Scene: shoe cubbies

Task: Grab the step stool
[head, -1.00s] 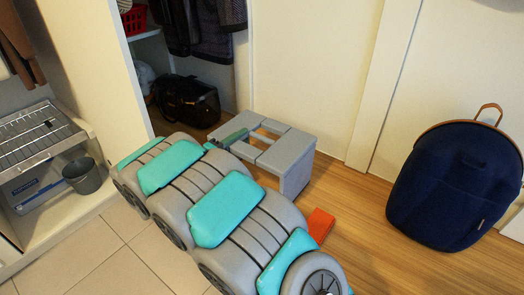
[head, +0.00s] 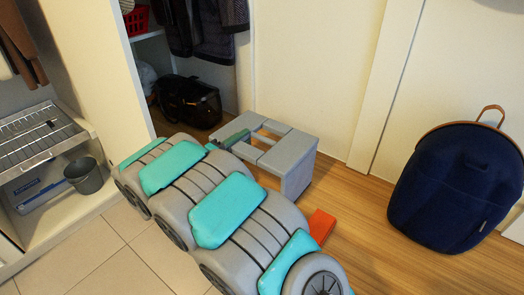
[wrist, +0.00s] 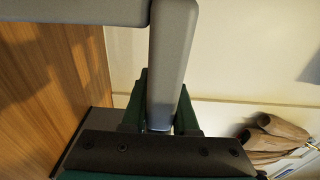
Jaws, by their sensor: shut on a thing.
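The grey step stool (head: 290,160) stands on the wooden floor against the white wall, just beyond my arm in the head view. It has slats on top with gaps between them and a solid side panel. My gripper (head: 232,140) is at the stool's left top edge, partly hidden by my arm. In the wrist view, the green fingers of my gripper (wrist: 160,115) are shut on a grey bar of the stool (wrist: 172,60), one finger on each side. The stool's far side and lower left part are hidden.
A dark blue backpack (head: 455,185) stands on the right. A black bag (head: 188,100) sits in the cubby behind. A red-orange object (head: 321,225) lies on the floor beside my arm. A shelf with a wire rack (head: 40,135) and a grey cup (head: 83,176) is on the left.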

